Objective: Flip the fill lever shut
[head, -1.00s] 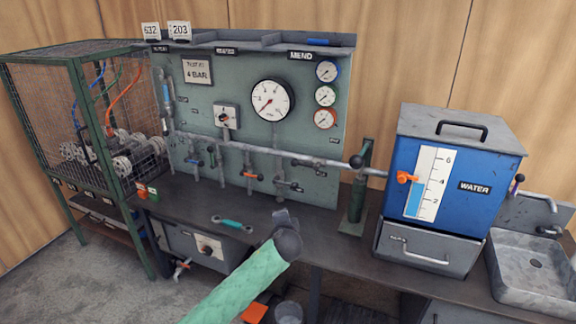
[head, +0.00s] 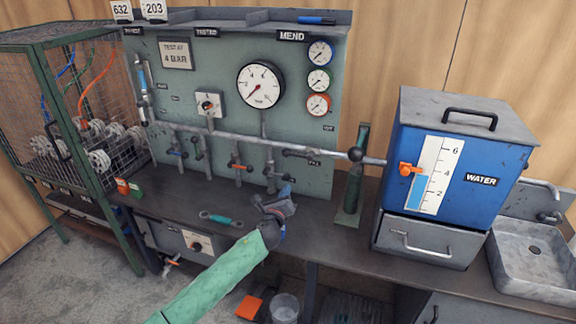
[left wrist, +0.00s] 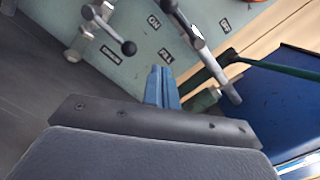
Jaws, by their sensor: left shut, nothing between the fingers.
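The green-grey panel (head: 215,95) carries several small levers under a horizontal pipe. A dark lever (head: 298,153) lies nearly level beside a small label that seems to read FILL (head: 313,162). The label also shows in the left wrist view (left wrist: 158,56), near a grey lever with a black ball knob (left wrist: 129,47). I cannot tell for certain which lever is the fill lever. My left gripper (head: 284,197) is shut and empty above the bench, in front of the panel and below that label. Its blue fingertips (left wrist: 162,88) stand apart from the ball knob. My right gripper is not seen.
A blue water tank (head: 470,150) with an orange pointer stands at right, beside a sink (head: 520,262). A green post (head: 352,185) stands between panel and tank. A wire cage (head: 75,110) is at left. A teal-handled tool (head: 215,219) lies on the bench (head: 325,245).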

